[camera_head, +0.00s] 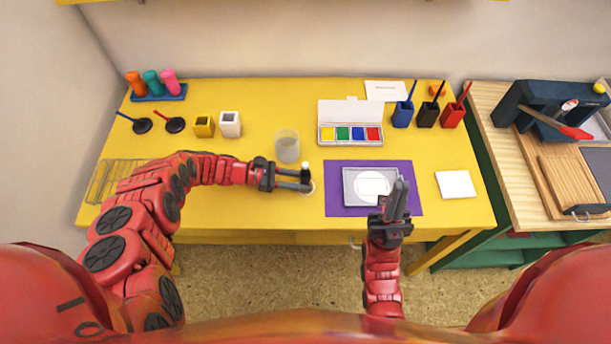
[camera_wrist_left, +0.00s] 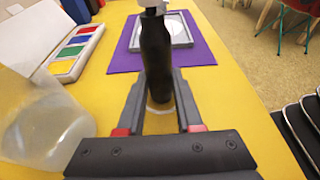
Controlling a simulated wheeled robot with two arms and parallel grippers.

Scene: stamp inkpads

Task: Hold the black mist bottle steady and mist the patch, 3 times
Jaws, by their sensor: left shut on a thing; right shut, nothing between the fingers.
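The black mist bottle (camera_wrist_left: 156,55) stands upright between the fingers of my left gripper (camera_wrist_left: 160,115) in the left wrist view. The patch, a white round shape (camera_head: 372,184), lies in a grey tray (camera_head: 348,200) on a purple mat (camera_head: 333,208). My right gripper (camera_head: 398,192) is shut and empty, in front of the tray's right part and hiding some of it.
A clear cup (camera_head: 287,146) stands left of the bottle, close to my left gripper. A paint box (camera_head: 351,132) with four colours lies behind the mat. Brush pots (camera_head: 427,114) stand at the back right. A white pad (camera_head: 456,185) lies right of the mat.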

